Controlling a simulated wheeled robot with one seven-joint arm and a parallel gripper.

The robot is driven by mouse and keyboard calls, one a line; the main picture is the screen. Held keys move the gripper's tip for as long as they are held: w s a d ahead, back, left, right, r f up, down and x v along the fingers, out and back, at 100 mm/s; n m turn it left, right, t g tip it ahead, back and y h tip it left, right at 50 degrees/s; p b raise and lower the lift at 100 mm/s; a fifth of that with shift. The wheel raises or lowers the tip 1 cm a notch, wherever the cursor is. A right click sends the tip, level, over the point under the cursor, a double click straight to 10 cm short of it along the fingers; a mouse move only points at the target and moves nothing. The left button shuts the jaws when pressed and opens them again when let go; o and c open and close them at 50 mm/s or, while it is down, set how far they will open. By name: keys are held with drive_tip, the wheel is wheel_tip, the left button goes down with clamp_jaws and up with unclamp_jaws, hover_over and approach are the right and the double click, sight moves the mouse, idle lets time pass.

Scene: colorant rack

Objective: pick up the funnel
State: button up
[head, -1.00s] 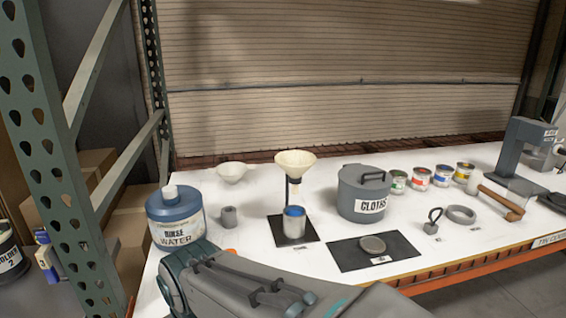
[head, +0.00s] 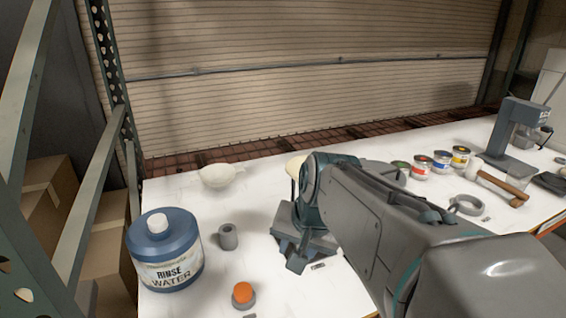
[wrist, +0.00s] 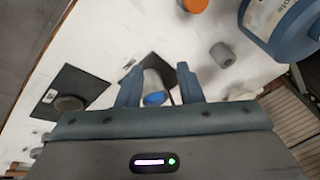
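A blue-topped tin (wrist: 154,90) on a black mat shows below, between the fingers. I cannot tell the gap between gripper and funnel.
A blue rinse water jug (head: 165,255), a grey cylinder (head: 228,237) and an orange-topped piece (head: 243,294) stand left of my gripper. Small paint tins (head: 441,161) and a mallet (head: 500,186) are at right.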

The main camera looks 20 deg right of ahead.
sight(292, 166)
drive_tip(key=w+d+r+m+t+p, duration=0.1)
drive_tip(key=w+d+r+m+p, duration=0.15)
drive_tip(key=d+r+m, duration=0.35)
drive_tip(key=w+d+r+m+t+p, duration=0.1)
drive_tip(key=w+d+r+m+t, duration=0.2)
drive_tip(key=r, duration=0.5)
drive_tip(key=shift+m+g, duration=0.5)
drive_tip(key=shift+m, duration=0.3)
drive_tip(key=shift+d+p+x, duration=0.25)
drive_tip(key=shift+d+x, duration=0.15)
drive_tip(key=shift+x, duration=1.75)
drive_tip(key=shift+d+p+x, duration=0.3)
drive_tip(key=shift+d+x, duration=0.1)
drive_tip(key=shift+x, duration=1.75)
drive_tip(key=shift+d+p+x, duration=0.25)
drive_tip(key=shift+d+x, duration=0.15)
drive_tip(key=shift+x, duration=1.75)
drive_tip(key=shift+w, duration=0.1)
clamp_jaws()
